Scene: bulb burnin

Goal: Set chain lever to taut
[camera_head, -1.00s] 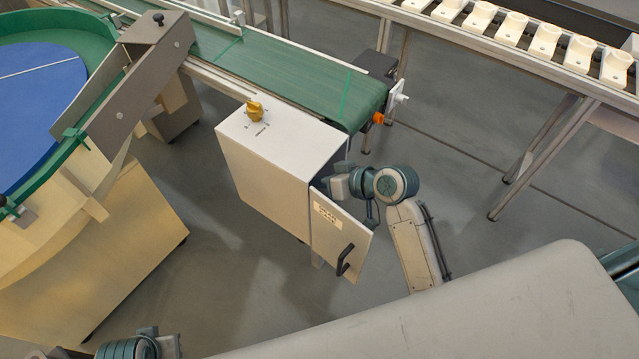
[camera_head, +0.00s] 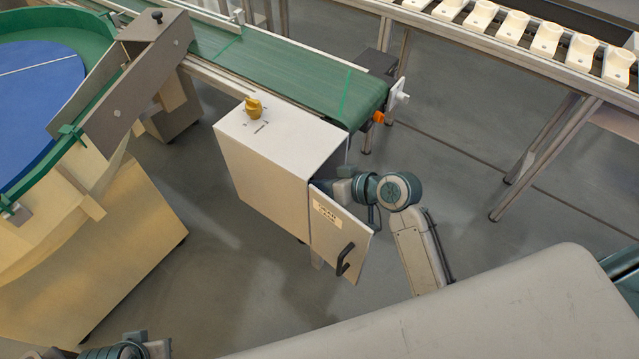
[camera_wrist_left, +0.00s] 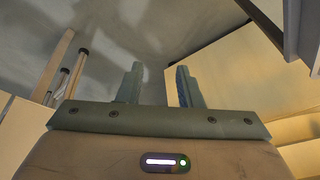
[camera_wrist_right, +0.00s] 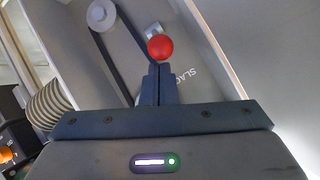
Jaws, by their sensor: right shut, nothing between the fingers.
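The chain lever shows in the right wrist view as a red ball knob (camera_wrist_right: 160,47) inside the cabinet, with the letters "SLAC" on the panel beside it. My right gripper (camera_wrist_right: 160,72) is shut and empty, its fingertips right at the knob; I cannot tell whether they touch it. My left gripper (camera_wrist_left: 160,85) is open and empty, above the floor in the left wrist view.
The hinged door with a black handle (camera_head: 344,259) stands open in front of my right arm. Inside are a belt (camera_wrist_right: 120,55) and pulley (camera_wrist_right: 101,15). A green conveyor (camera_head: 290,75) runs behind.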

